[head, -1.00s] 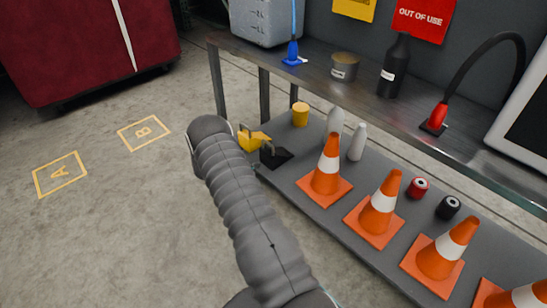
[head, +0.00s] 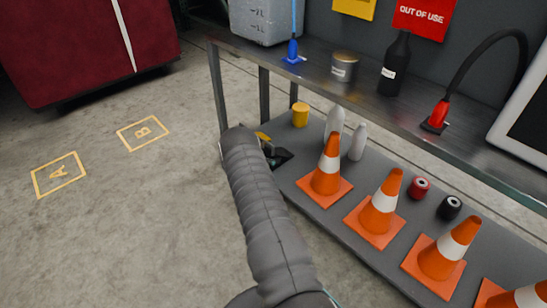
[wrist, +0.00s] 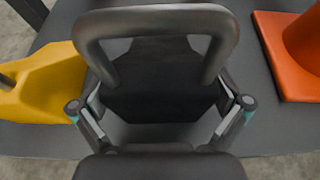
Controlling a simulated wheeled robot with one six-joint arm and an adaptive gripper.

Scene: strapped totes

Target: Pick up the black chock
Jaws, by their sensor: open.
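The black chock (head: 281,157) lies on the lower shelf at its left end, partly hidden by my arm in the head view. In the wrist view the black chock (wrist: 158,82) sits in the middle, with a dark arched handle standing over it. My gripper (wrist: 160,104) is open, with one finger on the left and one on the right of the chock. I cannot tell whether the fingers touch it. In the head view my arm hides the gripper.
A yellow chock (wrist: 40,85) lies close on the left, mostly hidden in the head view. An orange cone (wrist: 300,55) stands on the right, the nearest of several cones along the shelf. The upper shelf (head: 310,78) overhangs behind.

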